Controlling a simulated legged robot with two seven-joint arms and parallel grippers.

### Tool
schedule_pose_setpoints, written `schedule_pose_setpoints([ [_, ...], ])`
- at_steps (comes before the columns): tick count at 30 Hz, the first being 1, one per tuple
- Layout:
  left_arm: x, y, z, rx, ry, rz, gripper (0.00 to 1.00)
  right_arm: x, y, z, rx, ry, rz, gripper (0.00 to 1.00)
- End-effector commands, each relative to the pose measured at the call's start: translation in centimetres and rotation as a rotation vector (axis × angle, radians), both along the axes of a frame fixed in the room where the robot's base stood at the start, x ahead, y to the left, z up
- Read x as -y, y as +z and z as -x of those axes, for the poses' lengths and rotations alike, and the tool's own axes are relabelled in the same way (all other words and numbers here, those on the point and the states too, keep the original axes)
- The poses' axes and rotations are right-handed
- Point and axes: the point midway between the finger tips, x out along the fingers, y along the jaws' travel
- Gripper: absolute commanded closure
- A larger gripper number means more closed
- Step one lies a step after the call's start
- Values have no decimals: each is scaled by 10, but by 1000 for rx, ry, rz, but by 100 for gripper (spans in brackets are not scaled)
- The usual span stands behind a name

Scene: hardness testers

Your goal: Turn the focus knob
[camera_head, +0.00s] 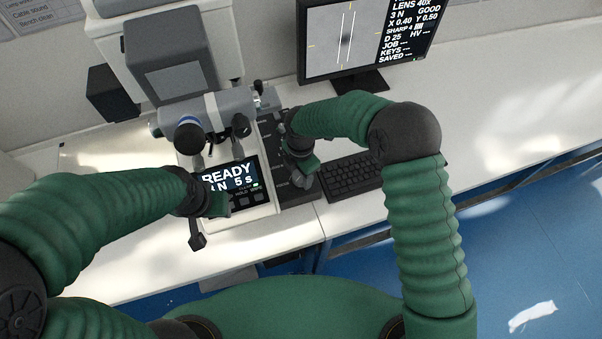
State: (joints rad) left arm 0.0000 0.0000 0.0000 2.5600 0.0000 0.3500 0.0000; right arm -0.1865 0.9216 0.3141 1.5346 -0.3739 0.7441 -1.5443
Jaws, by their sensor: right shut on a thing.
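The hardness tester (180,75) is a grey and white machine on the bench, with eyepieces at its front and a lit screen (228,176) reading "READY". A dark control panel (268,135) lies along its right side, with a small label near its lower end that seems to read FOCUS. My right gripper (302,182) is over the panel's lower right, shut on what seems to be the focus knob, which the gripper mostly hides. My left gripper (206,226) hangs in front of the tester's screen, near its lower left edge; its jaw gap is unclear.
A black keyboard (348,178) lies just right of my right gripper. A monitor (345,42) stands behind, showing a bright image with vertical lines and readouts. The white bench (500,110) is clear to the right. The bench's front edge borders a blue floor (540,240).

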Motion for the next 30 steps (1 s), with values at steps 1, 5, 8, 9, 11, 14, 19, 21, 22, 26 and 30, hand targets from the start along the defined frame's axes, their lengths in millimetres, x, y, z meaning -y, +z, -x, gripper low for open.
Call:
schedule_pose_setpoints([
  [1, 0, 0, 0, 0, 0, 0, 61, -1, 0, 1, -1, 1, -2, 92],
  [5, 0, 0, 0, 0, 0, 0, 61, -1, 0, 1, -1, 1, -2, 92],
  [8, 0, 0, 0, 0, 0, 0, 61, -1, 0, 1, -1, 1, -2, 92],
  [9, 0, 0, 0, 0, 0, 0, 61, -1, -1, 1, -1, 1, -2, 92],
  [11, 0, 0, 0, 0, 0, 0, 61, -1, -1, 1, -1, 1, -2, 92],
  [14, 0, 0, 0, 0, 0, 0, 61, -1, -1, 1, -1, 1, -2, 92],
  [19, 0, 0, 0, 0, 0, 0, 61, -1, -1, 1, -2, 1, -2, 45],
  [21, 0, 0, 0, 0, 0, 0, 61, -1, 0, 1, -1, 1, -2, 36],
  [22, 0, 0, 0, 0, 0, 0, 61, -1, 0, 1, -1, 1, -2, 32],
  [26, 0, 0, 0, 0, 0, 0, 61, -1, 0, 1, -1, 1, -1, 30],
  [30, 0, 0, 0, 0, 0, 0, 61, -1, 0, 1, -1, 0, -1, 30],
])
